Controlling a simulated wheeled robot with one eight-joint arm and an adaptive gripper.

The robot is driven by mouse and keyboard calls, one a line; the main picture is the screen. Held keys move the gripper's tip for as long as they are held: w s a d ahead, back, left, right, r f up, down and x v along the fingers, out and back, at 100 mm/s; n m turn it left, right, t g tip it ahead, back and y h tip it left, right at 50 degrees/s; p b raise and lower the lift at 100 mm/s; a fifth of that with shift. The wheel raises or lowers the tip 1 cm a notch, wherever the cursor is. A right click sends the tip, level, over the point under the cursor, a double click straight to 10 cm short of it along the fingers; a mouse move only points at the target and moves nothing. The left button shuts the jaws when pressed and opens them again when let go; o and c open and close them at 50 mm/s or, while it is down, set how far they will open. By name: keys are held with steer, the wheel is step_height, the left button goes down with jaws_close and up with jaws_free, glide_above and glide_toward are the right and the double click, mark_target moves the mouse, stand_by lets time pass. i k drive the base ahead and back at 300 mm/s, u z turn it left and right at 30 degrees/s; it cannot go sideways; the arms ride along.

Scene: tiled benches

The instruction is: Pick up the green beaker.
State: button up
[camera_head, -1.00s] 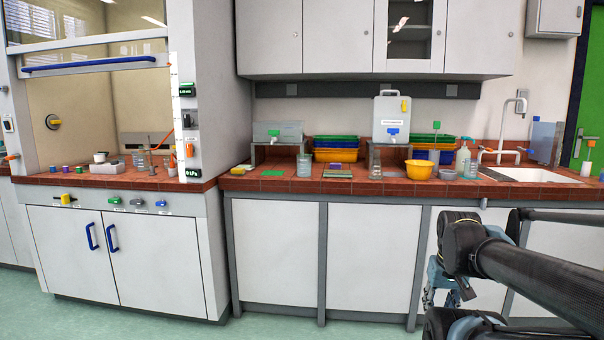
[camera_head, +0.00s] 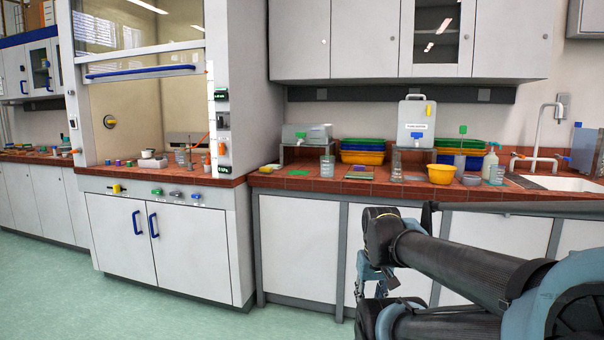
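I cannot make out a clearly green beaker. A pale, clear-looking beaker (camera_head: 327,167) stands upright on the red-tiled bench (camera_head: 385,187), left of a stack of coloured trays. Small glassware (camera_head: 496,175) stands farther right, near the sink. Several small coloured items (camera_head: 118,162) and some glassware (camera_head: 183,157) stand in the fume hood, too small to tell apart. My gripper (camera_head: 372,290) is low in front of the bench cabinets, partly hidden by my arm. It is well apart from the glassware, and its fingers are not clear.
A yellow bowl (camera_head: 441,173), grey bowl (camera_head: 471,180) and wash bottle (camera_head: 490,162) stand on the right bench. The fume hood sash (camera_head: 140,70) is raised. Floor (camera_head: 110,285) is clear at the left.

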mark_target(327, 161)
steer(key=u, duration=0.1)
steer(key=i, duration=1)
steer(key=z, duration=0.05)
